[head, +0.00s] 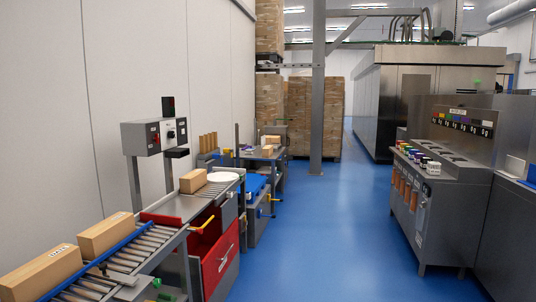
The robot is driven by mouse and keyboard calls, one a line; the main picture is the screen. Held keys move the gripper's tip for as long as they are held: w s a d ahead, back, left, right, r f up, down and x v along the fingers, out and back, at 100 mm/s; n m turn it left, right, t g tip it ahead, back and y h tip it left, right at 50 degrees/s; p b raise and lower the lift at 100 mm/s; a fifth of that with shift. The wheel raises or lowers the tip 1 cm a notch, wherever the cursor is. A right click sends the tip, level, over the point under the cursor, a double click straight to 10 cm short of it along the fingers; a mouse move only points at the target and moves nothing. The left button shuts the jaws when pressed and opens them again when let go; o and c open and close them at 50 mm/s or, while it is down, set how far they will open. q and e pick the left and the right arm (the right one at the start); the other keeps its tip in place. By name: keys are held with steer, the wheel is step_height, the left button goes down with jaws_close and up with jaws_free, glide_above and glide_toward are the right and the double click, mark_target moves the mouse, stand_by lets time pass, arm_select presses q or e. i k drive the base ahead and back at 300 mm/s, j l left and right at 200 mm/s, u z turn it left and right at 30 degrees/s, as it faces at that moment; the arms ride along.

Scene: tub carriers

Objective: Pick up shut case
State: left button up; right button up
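Two shut brown cardboard cases stand on the roller conveyor (128,258) at the lower left in the head view. The nearer case (42,272) is partly cut off by the picture's left edge, and the other case (106,235) is just behind it. Both have a white label with dark print on top. A third brown case (193,181) sits farther along, near the conveyor's far end, and looks shut.
A red bin (218,252) stands beside the conveyor, with a control box (155,136) on posts behind. A workbench (266,153) follows. A grey station (440,205) with coloured pots stands right. Open blue floor (335,225) runs between, past a grey column (318,90).

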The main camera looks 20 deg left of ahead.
mark_target(267, 151)
steer(key=i+u, duration=0.2)
steer(key=i, duration=6)
steer(key=i+u, duration=0.1)
steer(key=i, duration=0.4)
steer(key=i+l+u, duration=0.1)
steer(key=i, duration=0.35)
steer(key=i+l, duration=0.2)
steer(key=i, duration=0.3)
steer(key=i+l+u, duration=0.15)
steer(key=i, duration=0.35)
